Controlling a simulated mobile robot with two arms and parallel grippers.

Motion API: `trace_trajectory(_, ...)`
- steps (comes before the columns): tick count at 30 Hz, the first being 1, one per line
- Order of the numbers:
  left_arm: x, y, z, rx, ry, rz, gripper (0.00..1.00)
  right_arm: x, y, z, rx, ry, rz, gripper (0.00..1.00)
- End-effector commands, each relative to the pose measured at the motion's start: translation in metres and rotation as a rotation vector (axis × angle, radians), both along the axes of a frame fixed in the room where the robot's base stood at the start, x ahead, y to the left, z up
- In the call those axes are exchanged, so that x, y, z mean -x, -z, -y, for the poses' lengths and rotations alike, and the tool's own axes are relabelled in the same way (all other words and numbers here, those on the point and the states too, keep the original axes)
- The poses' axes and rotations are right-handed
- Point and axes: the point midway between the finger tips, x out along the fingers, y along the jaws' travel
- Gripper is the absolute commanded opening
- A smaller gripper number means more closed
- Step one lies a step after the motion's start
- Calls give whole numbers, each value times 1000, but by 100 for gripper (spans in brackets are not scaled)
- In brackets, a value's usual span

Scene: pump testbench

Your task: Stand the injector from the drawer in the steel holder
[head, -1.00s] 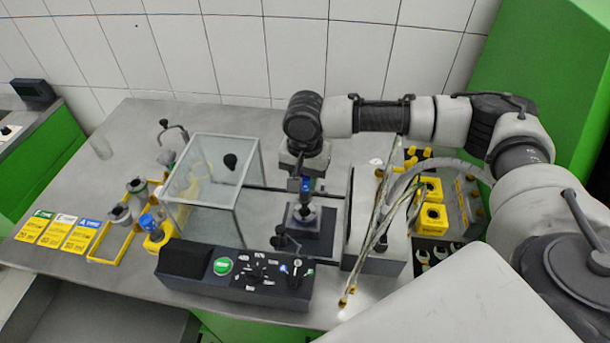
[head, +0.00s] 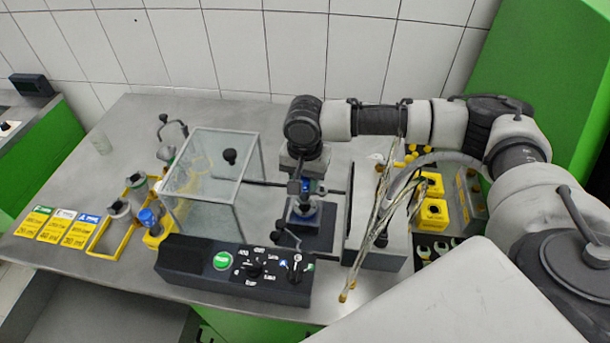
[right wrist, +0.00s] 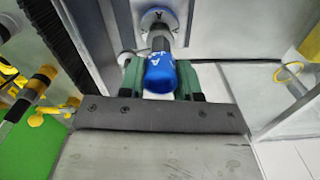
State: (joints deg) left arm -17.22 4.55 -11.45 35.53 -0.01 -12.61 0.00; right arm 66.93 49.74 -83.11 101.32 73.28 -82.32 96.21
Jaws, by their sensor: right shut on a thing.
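My right gripper (head: 304,194) points down over the dark base block (head: 318,240) in the middle of the bench. In the right wrist view its green fingers (right wrist: 160,82) are shut on the blue cylindrical cap of the injector (right wrist: 160,74). The injector's dark shaft runs from the cap toward a round steel flange (right wrist: 158,17), which seems to be the steel holder. I cannot tell whether the injector is seated in it. An open drawer (head: 85,315) at the lower left looks empty. My left gripper is not in view.
A clear guard box (head: 215,170) stands left of the gripper, and a control panel (head: 235,270) lies in front. Thin rods or tubes (head: 378,225) and yellow blocks (head: 432,213) are to the right. A yellow rack (head: 112,235) and coloured cards (head: 80,230) are at left.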

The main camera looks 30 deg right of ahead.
Motion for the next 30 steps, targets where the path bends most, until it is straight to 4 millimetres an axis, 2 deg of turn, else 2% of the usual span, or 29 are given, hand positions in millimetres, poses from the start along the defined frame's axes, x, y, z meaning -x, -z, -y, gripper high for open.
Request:
trace_trajectory(20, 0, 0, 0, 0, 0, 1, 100, 0, 4, 0, 0, 0, 0, 0)
trace_trajectory(30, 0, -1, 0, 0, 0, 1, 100, 0, 14, 0, 0, 0, 0, 0)
